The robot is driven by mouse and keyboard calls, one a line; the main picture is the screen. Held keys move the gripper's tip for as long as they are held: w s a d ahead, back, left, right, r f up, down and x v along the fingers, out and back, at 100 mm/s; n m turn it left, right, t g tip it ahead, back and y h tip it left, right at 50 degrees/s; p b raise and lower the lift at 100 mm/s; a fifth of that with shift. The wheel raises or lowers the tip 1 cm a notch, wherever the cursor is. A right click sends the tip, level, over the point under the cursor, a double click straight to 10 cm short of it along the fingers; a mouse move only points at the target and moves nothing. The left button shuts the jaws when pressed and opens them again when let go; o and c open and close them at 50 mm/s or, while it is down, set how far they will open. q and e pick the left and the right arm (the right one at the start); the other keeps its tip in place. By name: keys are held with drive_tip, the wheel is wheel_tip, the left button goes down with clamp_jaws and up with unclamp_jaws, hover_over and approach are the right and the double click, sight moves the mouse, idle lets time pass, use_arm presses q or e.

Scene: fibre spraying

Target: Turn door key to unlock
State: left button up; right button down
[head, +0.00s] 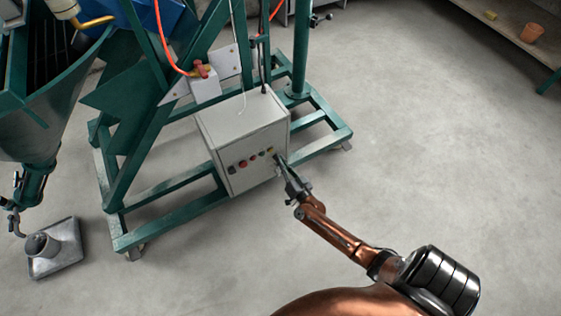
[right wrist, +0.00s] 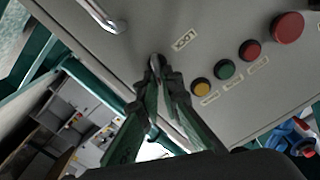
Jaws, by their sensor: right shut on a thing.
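A grey control cabinet (head: 246,135) stands on a green wheeled frame in the head view. My right gripper (head: 286,170) reaches its front at the right end of a row of buttons. In the right wrist view the fingertips of my right gripper (right wrist: 160,85) are shut on the key (right wrist: 155,63), which sits on the cabinet door (right wrist: 215,25) beside a small label reading LOCK (right wrist: 184,40). The fingers hide most of the key, so its turn angle cannot be told. A metal door handle (right wrist: 103,14) is at the upper left. My left gripper is not in view.
Yellow (right wrist: 202,87), green (right wrist: 224,69) and red (right wrist: 250,50) buttons and a large red knob (right wrist: 287,27) lie close to the right of the fingers. The green frame (head: 165,219) surrounds the cabinet. The floor (head: 420,130) at the right is clear.

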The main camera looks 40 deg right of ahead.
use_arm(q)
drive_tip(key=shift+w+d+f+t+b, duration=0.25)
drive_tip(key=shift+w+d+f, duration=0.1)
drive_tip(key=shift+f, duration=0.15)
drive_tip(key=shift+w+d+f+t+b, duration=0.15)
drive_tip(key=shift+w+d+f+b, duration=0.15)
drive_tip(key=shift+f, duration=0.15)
use_arm(e)
drive_tip(key=m, duration=0.8)
drive_tip(key=shift+s+d+f+m, duration=0.1)
drive_tip(key=shift+d+f+m, duration=0.2)
drive_tip(key=shift+f, duration=0.1)
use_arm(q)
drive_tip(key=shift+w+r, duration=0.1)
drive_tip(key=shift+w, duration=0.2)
use_arm(e)
drive_tip(key=c, duration=2.2)
unclamp_jaws()
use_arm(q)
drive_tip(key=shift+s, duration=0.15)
use_arm(e)
drive_tip(key=shift+o, duration=0.4)
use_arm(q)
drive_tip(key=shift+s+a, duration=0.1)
use_arm(e)
drive_tip(key=shift+s, duration=0.1)
